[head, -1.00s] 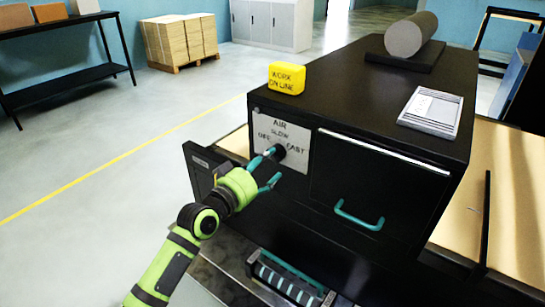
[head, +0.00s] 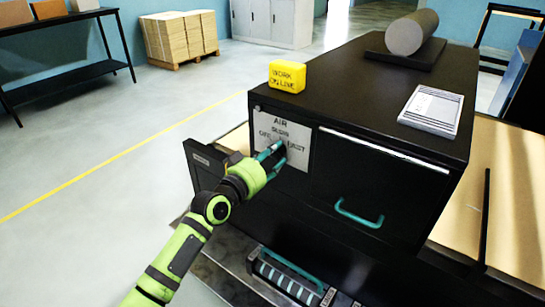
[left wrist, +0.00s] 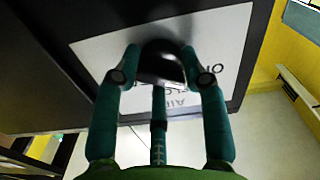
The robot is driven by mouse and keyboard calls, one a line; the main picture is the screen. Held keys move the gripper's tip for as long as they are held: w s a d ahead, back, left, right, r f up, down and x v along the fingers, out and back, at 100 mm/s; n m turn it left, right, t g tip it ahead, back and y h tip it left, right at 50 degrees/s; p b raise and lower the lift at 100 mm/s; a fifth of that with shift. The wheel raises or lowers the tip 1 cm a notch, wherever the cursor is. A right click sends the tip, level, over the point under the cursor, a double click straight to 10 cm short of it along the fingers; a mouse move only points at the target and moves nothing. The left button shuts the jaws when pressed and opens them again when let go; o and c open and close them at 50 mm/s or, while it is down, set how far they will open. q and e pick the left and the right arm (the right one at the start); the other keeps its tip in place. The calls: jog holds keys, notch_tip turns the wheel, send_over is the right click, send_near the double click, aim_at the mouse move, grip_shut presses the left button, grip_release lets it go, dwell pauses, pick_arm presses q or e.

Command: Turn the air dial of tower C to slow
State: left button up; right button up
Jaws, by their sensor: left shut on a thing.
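The air dial (left wrist: 160,62) is a dark knob on a white plate (head: 270,130) on the front of a black cabinet. The plate reads AIR, SLOW at the top, OFF on the left and FAST on the right. My left gripper (head: 275,155) is at the plate, its teal fingers shut on the dial. In the left wrist view the fingers (left wrist: 160,75) lie on either side of the dial, with a third finger between them. The dial's pointer is hidden, so its setting cannot be told. My right gripper is not in view.
A yellow WORK ON LINE block (head: 287,76), a grey pad (head: 431,109) and a grey roll (head: 411,33) are on the cabinet top. A teal handle (head: 358,215) sticks out right of the plate.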

pick_arm(q)
jog(key=shift+f, duration=0.4)
